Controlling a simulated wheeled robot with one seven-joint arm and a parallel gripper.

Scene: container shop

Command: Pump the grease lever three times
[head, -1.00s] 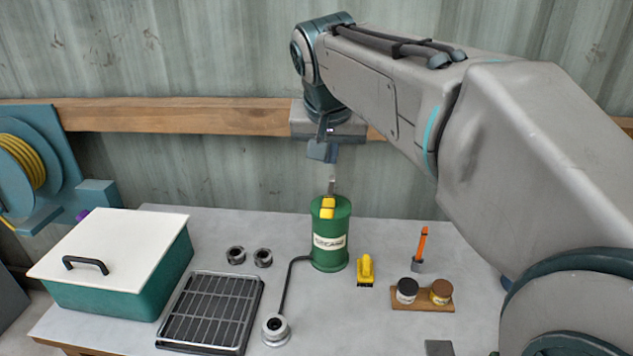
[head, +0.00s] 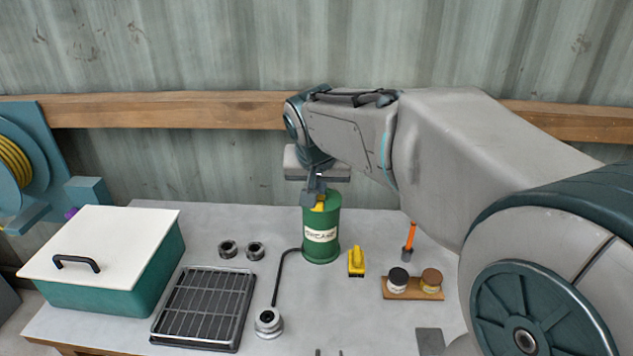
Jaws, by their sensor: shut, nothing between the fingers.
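The green grease pump (head: 321,246) stands upright near the back middle of the bench, with a label on its front. A yellow lever part (head: 319,206) shows at its top, partly covered by my gripper. My gripper (head: 316,200) is shut with nothing between its fingers, pointing down at the pump's top. I cannot tell whether it touches the lever. A dark hose (head: 278,280) runs from the pump to a round metal fitting (head: 268,322) at the front.
A teal box with a white lid (head: 100,240) and a black grated tray (head: 203,308) stand to the left. Two dark rings (head: 242,250) lie behind the tray. A yellow brush (head: 356,262), two jars on a wooden board (head: 411,294) and an orange-handled tool (head: 410,240) are right of the pump.

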